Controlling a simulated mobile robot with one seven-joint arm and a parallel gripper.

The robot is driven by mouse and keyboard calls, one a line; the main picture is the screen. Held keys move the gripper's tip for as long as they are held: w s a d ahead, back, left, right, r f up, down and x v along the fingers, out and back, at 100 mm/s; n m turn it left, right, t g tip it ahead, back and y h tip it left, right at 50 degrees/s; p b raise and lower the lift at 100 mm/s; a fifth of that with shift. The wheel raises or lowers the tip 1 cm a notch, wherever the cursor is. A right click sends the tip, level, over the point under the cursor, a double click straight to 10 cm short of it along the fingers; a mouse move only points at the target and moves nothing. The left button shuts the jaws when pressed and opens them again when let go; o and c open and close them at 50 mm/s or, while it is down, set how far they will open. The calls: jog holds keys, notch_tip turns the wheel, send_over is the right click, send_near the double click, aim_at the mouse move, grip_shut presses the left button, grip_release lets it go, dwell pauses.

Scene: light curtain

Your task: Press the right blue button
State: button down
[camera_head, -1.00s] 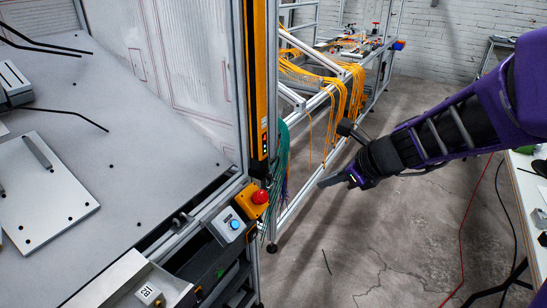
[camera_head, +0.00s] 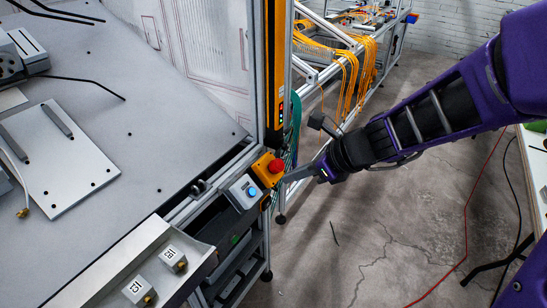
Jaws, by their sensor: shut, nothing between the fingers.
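The blue button (camera_head: 252,192) sits on a small grey box at the corner of the workstation. It is the only blue button I can make out. A red emergency knob (camera_head: 276,166) on a yellow box (camera_head: 264,174) stands just behind and right of it. My gripper (camera_head: 288,178) is shut and empty, its fingers pointing left. In the picture its tip lies just right of the yellow box, close to the red knob and a short way right of the blue button. I cannot tell whether the tip touches the box.
The yellow light curtain post (camera_head: 276,75) rises behind the buttons. The grey worktable (camera_head: 170,130) with a metal plate (camera_head: 65,165) fills the left. A tray (camera_head: 125,265) with labelled blocks is in front. Orange cables (camera_head: 360,70) hang at the back. The floor at right is mostly clear.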

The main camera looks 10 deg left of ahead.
aim_at(252, 191)
jog(key=b+x, duration=0.3)
jog(key=x, duration=1)
jog(key=shift+a+b, duration=0.1)
jog(key=shift+b, duration=0.25)
